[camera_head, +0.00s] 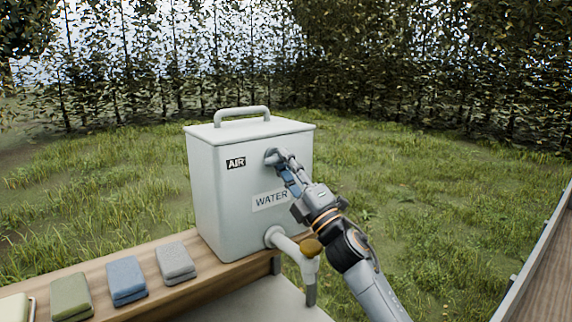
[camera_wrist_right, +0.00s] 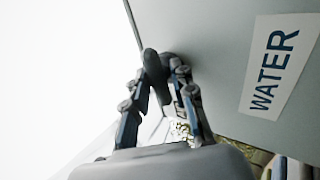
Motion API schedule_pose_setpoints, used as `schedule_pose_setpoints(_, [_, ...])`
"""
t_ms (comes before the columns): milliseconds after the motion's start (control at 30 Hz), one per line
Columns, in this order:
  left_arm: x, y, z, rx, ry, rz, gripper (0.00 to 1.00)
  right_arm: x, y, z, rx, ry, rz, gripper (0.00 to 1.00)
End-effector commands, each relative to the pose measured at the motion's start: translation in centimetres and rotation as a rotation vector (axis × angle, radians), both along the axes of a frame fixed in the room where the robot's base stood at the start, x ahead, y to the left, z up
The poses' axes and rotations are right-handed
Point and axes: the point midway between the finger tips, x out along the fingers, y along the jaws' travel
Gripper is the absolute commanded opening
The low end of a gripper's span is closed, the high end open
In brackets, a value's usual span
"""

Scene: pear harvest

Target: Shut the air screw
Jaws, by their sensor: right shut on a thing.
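The air screw shows in the right wrist view as a dark grey knob (camera_wrist_right: 153,65) standing out from the face of the pale grey water tank (camera_head: 215,205). My right gripper (camera_head: 281,160) reaches up to the upper right of the tank's front face. In the right wrist view its two fingers (camera_wrist_right: 161,80) sit on either side of the screw, shut on it. How far the screw is turned cannot be told. My left gripper is not in view.
The tank stands on a wooden bench (camera_head: 222,284). Folded green (camera_head: 71,295), blue (camera_head: 126,277) and grey (camera_head: 175,260) cloths lie left of the tank.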

Motion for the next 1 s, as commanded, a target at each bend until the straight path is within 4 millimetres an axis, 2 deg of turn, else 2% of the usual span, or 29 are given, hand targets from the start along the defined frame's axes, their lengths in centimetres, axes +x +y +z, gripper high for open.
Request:
schedule_pose_setpoints(300, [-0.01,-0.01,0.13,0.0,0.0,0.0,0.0,-0.08,0.02,0.19,0.072,0.047,-0.001,0.0])
schedule_pose_setpoints(767, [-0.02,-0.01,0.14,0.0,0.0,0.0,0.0,-0.07,-0.02,0.22,0.079,0.052,-0.001,0.0])
schedule_pose_setpoints(800, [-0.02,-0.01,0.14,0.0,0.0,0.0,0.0,-0.06,-0.02,0.22,0.079,0.052,-0.001,0.33])
schedule_pose_setpoints(1000, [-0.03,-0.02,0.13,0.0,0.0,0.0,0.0,-0.06,0.03,0.12,0.077,0.052,-0.001,0.35])
